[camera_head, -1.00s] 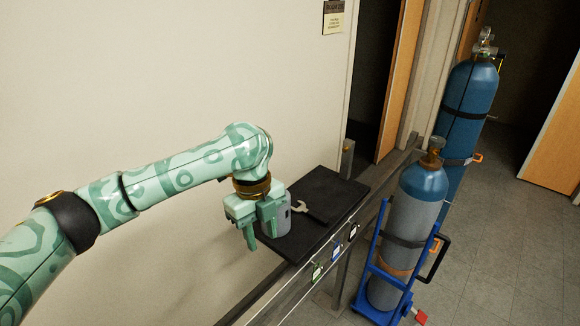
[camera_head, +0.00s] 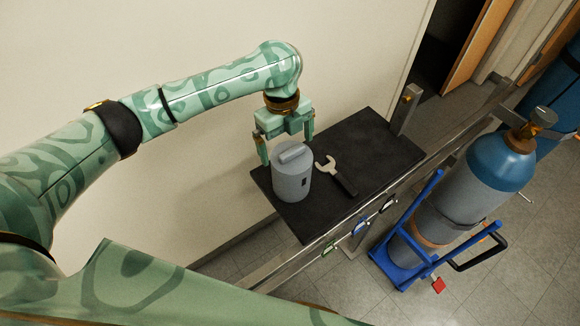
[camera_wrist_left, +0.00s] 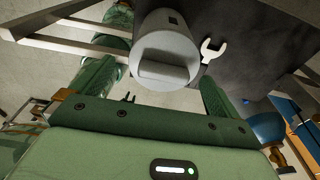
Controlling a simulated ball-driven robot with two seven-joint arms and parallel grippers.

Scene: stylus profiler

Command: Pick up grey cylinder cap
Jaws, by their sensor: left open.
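The grey cylinder cap (camera_head: 293,172) stands upright on the dark shelf (camera_head: 365,150), near its left end. It has a raised bar handle on top and a small dark slot in its side. My left gripper (camera_head: 287,148) is open, pointing down just behind and above the cap, with nothing held. In the left wrist view, the cap (camera_wrist_left: 162,52) lies ahead between the two green fingers (camera_wrist_left: 155,88), with its handle facing the camera. I see no finger closed on it. My right gripper is not in view.
A wrench (camera_head: 335,173) lies on the shelf right beside the cap. A metal rail runs along the shelf's front edge, with small tags hanging. A blue and grey gas cylinder (camera_head: 468,185) on a blue cart (camera_head: 408,240) stands at right. The wall is close behind.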

